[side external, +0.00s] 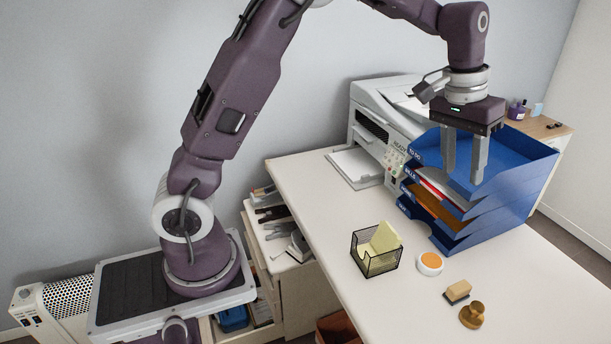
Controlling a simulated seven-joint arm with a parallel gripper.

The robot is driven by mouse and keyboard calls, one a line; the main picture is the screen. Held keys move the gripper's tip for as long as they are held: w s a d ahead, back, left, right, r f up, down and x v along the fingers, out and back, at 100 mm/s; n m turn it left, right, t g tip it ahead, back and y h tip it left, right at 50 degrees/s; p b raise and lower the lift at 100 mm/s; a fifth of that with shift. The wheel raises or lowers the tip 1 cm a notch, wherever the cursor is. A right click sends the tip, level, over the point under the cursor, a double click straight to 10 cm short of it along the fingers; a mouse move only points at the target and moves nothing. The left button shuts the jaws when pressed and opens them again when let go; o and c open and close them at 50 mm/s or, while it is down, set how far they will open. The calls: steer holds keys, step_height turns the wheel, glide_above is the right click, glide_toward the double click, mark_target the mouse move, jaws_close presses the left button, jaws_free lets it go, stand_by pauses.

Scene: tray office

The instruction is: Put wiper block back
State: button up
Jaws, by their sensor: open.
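A small block with a tan top and a dark underside, which looks like the wiper block (457,291), lies on the white desk (390,310) near the front right. It sits between a round white dish with an orange centre (429,264) and a brown wooden stamp (472,315). My gripper (463,178) points down with its fingers apart and nothing between them. It is well above the desk, in front of or over the blue letter trays (519,165), and apart from the block. I cannot tell its exact depth against the trays.
A black mesh holder (377,262) with yellow notes stands left of the dish. A white printer (385,125) stands behind, beside the stacked trays, which hold papers and folders. The desk's front left is clear. A side table (538,127) with small items stands at the back right.

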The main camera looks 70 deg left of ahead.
steer(key=s+r+t, duration=0.1)
steer(key=s+r, duration=0.7)
steer(key=s, duration=0.6)
steer(key=s+a+f+m+t, duration=0.1)
steer(key=s+f, duration=0.1)
steer(key=s, duration=0.6)
steer(key=s+f+t+y, duration=0.1)
steer(key=s, duration=0.8)
steer(key=shift+s+a+f+m, duration=0.25)
steer(key=shift+a+f+m, duration=0.1)
steer(key=shift+a+m, duration=0.05)
